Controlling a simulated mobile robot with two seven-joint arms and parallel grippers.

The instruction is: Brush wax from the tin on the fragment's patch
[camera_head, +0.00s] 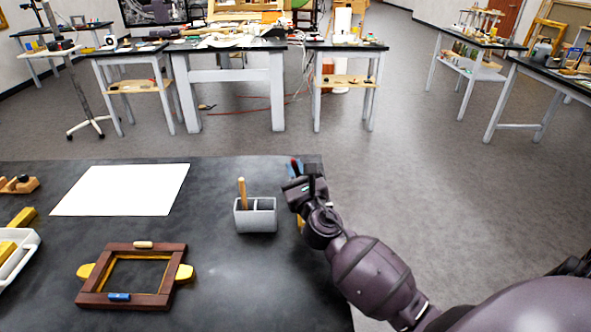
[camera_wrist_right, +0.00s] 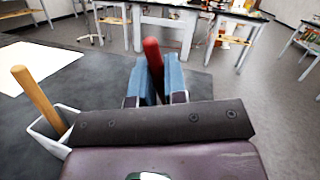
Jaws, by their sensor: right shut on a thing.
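My right gripper (camera_head: 296,172) is at the right edge of the dark table, just right of the grey holder. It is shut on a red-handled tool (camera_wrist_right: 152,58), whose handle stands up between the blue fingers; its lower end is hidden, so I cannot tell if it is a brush. A brown wooden frame with gilt inner edges (camera_head: 88,299), perhaps the fragment, lies at the front left, with yellow pieces at its sides. A cream piece (camera_head: 143,245) is on its top bar and a blue piece (camera_head: 119,297) on its bottom bar. I cannot make out a wax tin. My left gripper is out of view.
The grey two-part holder (camera_head: 256,219) contains a light wooden handle (camera_head: 242,191); it also shows in the wrist view (camera_wrist_right: 50,144). A white sheet (camera_head: 122,190) lies at the back left. A white tray (camera_head: 22,262) is at the left edge. Table space between frame and holder is clear.

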